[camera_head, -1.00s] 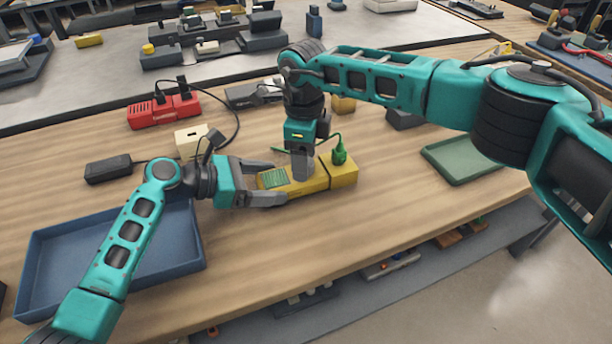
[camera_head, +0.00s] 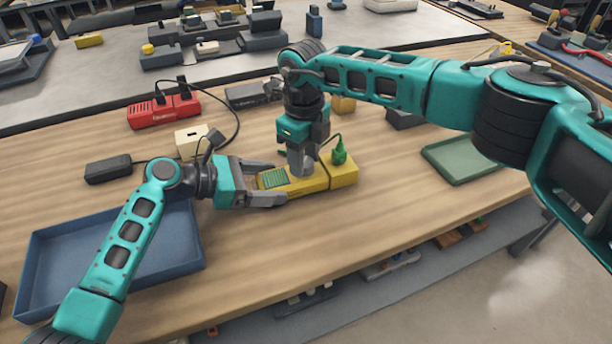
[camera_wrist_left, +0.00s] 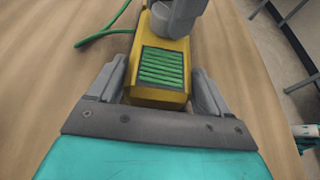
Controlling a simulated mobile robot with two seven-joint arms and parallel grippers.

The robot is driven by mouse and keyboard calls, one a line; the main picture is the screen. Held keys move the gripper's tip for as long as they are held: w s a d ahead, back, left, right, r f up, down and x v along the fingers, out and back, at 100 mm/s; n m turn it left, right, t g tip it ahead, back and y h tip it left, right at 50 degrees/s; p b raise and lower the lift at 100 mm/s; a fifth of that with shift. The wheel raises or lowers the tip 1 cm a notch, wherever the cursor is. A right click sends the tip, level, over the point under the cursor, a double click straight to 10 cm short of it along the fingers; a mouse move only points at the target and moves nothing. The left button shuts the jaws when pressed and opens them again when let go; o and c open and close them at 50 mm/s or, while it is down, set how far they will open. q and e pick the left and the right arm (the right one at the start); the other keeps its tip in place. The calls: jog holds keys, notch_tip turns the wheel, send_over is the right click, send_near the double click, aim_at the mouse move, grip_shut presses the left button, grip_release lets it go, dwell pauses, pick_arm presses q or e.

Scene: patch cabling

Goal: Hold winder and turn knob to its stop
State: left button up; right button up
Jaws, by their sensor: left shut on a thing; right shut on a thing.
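The yellow winder (camera_head: 314,180) lies on the wooden table, with green cord wound in a window near its left end. A green plug (camera_head: 339,153) stands on its right part. My left gripper (camera_head: 271,184) is shut on the winder's left end; the left wrist view shows its fingers on both sides of the winder (camera_wrist_left: 148,91). My right gripper (camera_head: 301,165) points down from above and is shut at the middle of the winder, where the knob sits. The knob is hidden by its fingers. A green cord (camera_wrist_left: 98,36) runs out to the left in the left wrist view.
A blue tray (camera_head: 190,262) lies at front left and a green tray (camera_head: 462,160) at right. A red power strip (camera_head: 164,110), a cream block (camera_head: 190,142) and a black adapter (camera_head: 108,169) with cable lie behind my left gripper.

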jog(key=m, duration=0.5)
jog(key=o, duration=0.7)
jog(key=n, duration=0.4)
jog(key=shift+n, duration=0.3)
jog(key=n, duration=0.5)
